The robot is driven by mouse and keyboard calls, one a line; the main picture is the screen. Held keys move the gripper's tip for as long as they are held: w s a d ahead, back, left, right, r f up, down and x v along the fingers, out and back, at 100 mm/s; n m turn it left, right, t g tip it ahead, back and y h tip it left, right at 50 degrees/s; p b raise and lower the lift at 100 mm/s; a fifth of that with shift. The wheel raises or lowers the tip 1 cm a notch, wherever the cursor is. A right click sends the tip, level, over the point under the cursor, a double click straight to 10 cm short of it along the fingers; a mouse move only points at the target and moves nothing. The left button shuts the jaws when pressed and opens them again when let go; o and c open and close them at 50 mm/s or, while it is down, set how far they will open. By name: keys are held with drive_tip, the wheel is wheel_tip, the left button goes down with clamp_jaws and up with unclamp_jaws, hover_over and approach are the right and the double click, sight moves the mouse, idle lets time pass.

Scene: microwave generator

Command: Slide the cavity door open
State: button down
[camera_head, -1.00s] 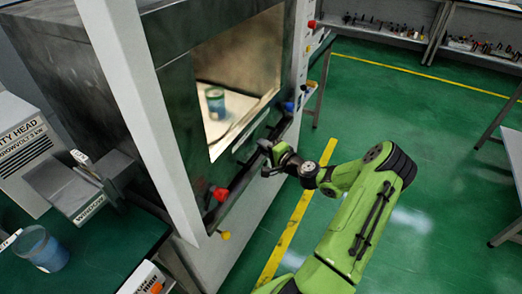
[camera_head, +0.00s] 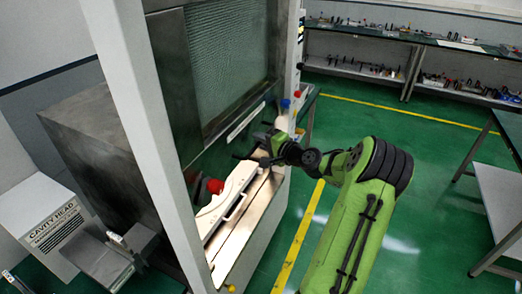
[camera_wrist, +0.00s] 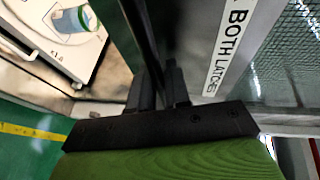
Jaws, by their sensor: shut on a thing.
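The cavity door (camera_head: 190,140) is a dark panel with a mesh window, seen in the head view. It stands raised, and a lit opening shows under its lower edge. A red knob (camera_head: 214,186) and a blue knob (camera_head: 285,103) sit near its two sides. My gripper (camera_head: 268,150) is at the door's lower part. In the wrist view my gripper (camera_wrist: 158,88) is shut on a dark bar, the door handle (camera_wrist: 143,35). The door label (camera_wrist: 229,45) reading "BOTH LATCHES" is beside it. My fingers partly hide the grip.
A white tray (camera_wrist: 25,30) bearing a blue-banded cup (camera_wrist: 76,18) shows inside the cavity. The white frame post (camera_head: 140,130) stands left of the door. A grey "CAVITY HEAD" box (camera_head: 45,215) is at the left. Green floor (camera_head: 420,160) is open to the right.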

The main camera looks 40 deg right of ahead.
wheel_tip(320, 180, up, 8)
drive_tip(key=p, duration=0.3)
drive_tip(key=shift+f, duration=0.35)
drive_tip(key=c, duration=1.2)
unclamp_jaws()
drive_tip(key=shift+o, duration=0.2)
drive_tip(key=s+r+b, duration=0.2)
drive_tip(key=s, duration=1.3)
drive_tip(key=shift+s+a+r, duration=0.25)
drive_tip(key=shift+a+r, duration=0.15)
drive_tip(key=shift+a, duration=0.05)
